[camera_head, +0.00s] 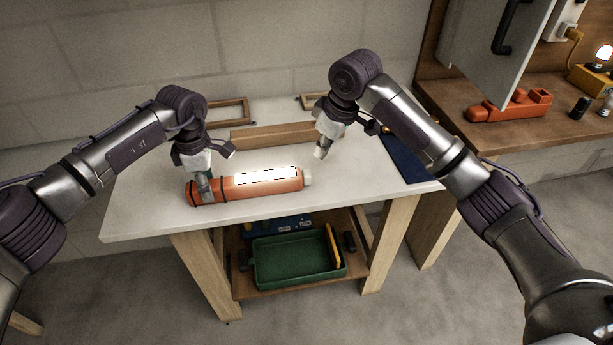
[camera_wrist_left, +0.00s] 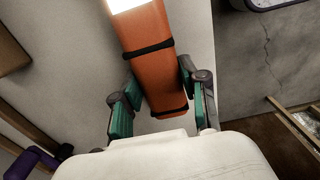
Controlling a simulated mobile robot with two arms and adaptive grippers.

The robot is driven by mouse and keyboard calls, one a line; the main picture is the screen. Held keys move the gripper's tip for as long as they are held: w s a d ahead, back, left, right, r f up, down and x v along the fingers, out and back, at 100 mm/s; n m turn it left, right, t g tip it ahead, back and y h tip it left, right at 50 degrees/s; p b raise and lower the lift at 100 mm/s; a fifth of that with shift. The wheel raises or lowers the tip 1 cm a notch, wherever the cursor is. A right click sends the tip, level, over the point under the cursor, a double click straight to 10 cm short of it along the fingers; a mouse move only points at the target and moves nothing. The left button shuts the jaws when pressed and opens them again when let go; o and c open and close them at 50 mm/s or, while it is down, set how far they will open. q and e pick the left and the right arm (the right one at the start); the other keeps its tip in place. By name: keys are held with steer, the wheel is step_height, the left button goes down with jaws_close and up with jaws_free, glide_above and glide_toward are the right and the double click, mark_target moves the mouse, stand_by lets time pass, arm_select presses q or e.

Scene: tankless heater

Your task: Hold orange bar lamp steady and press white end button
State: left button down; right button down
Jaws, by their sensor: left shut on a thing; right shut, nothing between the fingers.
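The orange bar lamp (camera_head: 222,188) lies on the white tabletop, its long panel glowing white along the top. Its white end button (camera_head: 307,177) is at the right end. My left gripper (camera_head: 204,194) is shut on the lamp near its left end. The left wrist view shows the lamp's orange body (camera_wrist_left: 152,62) with two black bands, between the green finger pads of my left gripper (camera_wrist_left: 152,103). My right gripper (camera_head: 320,153) is shut and empty, above the table, a little above and to the right of the button and apart from it.
A wooden block (camera_head: 272,134) and small wooden frames (camera_head: 232,110) lie at the back of the table (camera_head: 140,205). A dark blue mat (camera_head: 408,163) is at the right. A green tray (camera_head: 300,276) sits on the lower shelf. The front right of the tabletop is clear.

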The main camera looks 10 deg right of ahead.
arm_select(q)
steer(key=c, duration=0.5)
jaws_free()
steer(key=shift+c, duration=0.2)
step_height(320, 180, up, 12)
stand_by(0.5)
